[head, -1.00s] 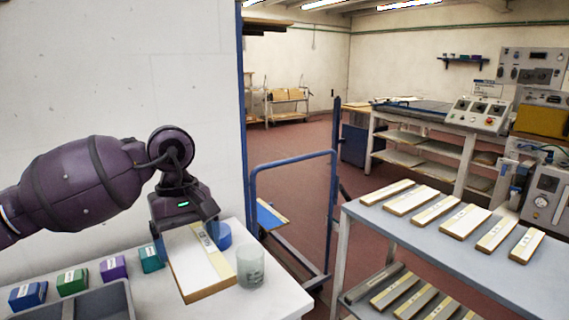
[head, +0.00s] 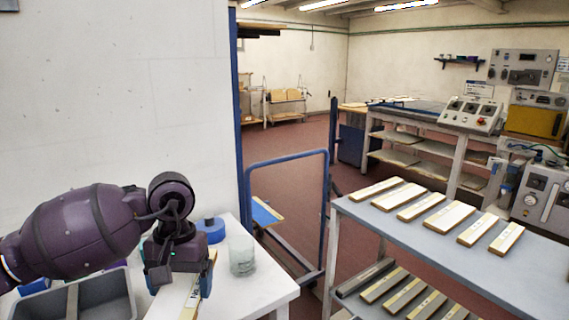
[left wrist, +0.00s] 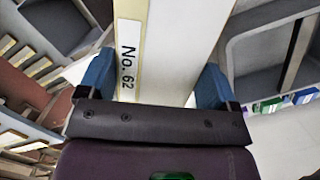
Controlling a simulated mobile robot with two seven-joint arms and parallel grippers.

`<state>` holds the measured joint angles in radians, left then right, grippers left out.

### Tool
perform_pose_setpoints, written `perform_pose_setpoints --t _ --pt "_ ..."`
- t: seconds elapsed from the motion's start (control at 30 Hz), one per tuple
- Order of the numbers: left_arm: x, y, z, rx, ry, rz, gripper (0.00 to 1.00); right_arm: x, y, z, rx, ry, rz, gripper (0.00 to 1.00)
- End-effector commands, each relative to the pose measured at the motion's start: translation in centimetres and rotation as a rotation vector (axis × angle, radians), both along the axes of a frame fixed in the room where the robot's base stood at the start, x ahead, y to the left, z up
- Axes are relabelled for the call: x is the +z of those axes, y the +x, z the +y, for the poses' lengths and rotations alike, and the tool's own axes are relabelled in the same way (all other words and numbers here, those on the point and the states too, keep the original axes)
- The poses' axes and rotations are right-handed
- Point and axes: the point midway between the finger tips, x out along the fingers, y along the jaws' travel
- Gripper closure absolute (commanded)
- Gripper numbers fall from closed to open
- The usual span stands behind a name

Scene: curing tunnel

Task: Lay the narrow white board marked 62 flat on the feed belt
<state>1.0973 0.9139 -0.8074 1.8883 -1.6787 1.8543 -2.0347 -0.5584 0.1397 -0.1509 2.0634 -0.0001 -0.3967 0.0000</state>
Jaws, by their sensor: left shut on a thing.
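The narrow white board marked No. 62 shows in the left wrist view (left wrist: 160,45), with its black-on-white label near one long edge and a cream strip beside it. My left gripper (left wrist: 155,85) is shut on it, blue fingers at both long edges. In the head view my left gripper (head: 180,275) is over the white table at lower left. The board (head: 184,302) shows there below it, mostly hidden by the gripper and the frame edge. A dark flat bed (head: 415,106) at the back may be the feed belt; I cannot tell for sure. My right gripper is not in view.
A frosted cup (head: 242,256) and a blue roll (head: 211,230) stand close to my left gripper. A grey divided bin (head: 118,292) is to its left. A blue cart (head: 287,162) stands beyond. Several boards lie on the table (head: 400,229) at right.

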Motion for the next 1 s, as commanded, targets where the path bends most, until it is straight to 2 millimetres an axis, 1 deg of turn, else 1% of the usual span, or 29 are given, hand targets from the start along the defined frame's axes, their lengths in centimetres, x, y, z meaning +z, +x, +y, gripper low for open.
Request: perform_pose_setpoints --t 0.03,0.2,0.3,0.43,0.6,0.77,0.9,1.0 --pt "-1.0 -1.0 0.4 -0.015 0.0 0.002 0.46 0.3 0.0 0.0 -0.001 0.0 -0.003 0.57" --pt "-4.2 -3.6 1.4 -0.021 -0.001 0.001 0.46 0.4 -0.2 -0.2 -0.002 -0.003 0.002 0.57" --pt "-5.6 -4.9 1.9 -0.012 -0.001 0.001 0.46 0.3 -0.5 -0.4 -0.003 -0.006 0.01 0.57" --pt "-6.9 -5.9 2.4 0.001 -0.001 0.0 0.46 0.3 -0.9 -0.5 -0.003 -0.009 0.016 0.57" --pt "-7.5 -6.3 2.7 0.007 0.001 -0.001 0.46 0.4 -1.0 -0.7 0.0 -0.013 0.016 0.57" --pt "-7.5 -6.4 2.6 0.007 0.0 -0.001 0.46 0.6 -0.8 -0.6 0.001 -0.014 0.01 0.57" --pt "-7.4 -6.2 2.6 0.007 0.0 -0.001 0.46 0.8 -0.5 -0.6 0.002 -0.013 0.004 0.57" --pt "-6.8 -5.6 2.4 0.003 0.0 -0.002 0.46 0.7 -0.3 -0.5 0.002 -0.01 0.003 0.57"
